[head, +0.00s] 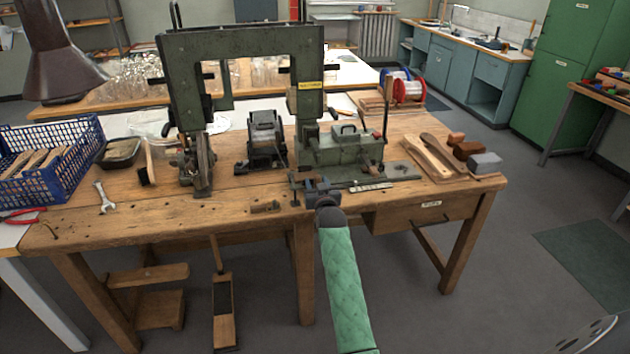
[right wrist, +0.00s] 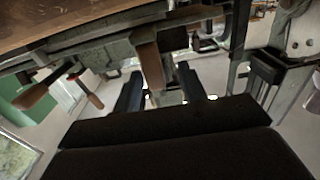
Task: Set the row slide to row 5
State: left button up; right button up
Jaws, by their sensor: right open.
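The green tufting machine (head: 345,150) stands on the wooden bench, with a rail (head: 395,179) along its front base. A pale marked strip (head: 370,187) lies in front of the rail; its numbers are too small to read, so the slide's row cannot be told. My right gripper (head: 318,185) is at the bench's front edge, at the left end of this rail. In the right wrist view its two fingers are apart, and a brown block-like handle (right wrist: 150,66) shows ahead, roughly in line with the gap (right wrist: 160,88). Contact cannot be told. My left gripper is not seen.
Wooden pieces (head: 430,158) and a grey block (head: 485,162) lie on the right. A drawer (head: 420,215) hangs below the top.

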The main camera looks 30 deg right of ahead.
jog(key=shift+b+v, duration=0.3)
jog(key=shift+v, duration=1.85)
jog(key=s+a+f+n+g+y, duration=0.1)
jog(key=s+a+f+g+y, duration=0.1)
jog(key=s+a+g, duration=0.5)
jog(key=s+a+f+n+g+y, duration=0.2)
jog(key=s+a+f+g+y, duration=0.1)
jog(key=s+a, duration=0.8)
jog(key=s+a+f+g, duration=0.1)
jog(key=s+f, duration=0.3)
jog(key=s, duration=0.7)
jog(key=s+a+f+n+g, duration=0.1)
jog(key=s+a+f+g, duration=0.1)
jog(key=s, duration=0.9)
jog(key=s+a+f+n+g, duration=0.1)
jog(key=s+a+f+g, duration=0.1)
jog(key=s+a+f, duration=0.2)
jog(key=s+f+p, duration=0.1)
jog(key=s+f, duration=0.2)
jog(key=s, duration=0.4)
jog(key=shift+s+y, duration=0.4)
jog(key=shift+a, duration=0.1)
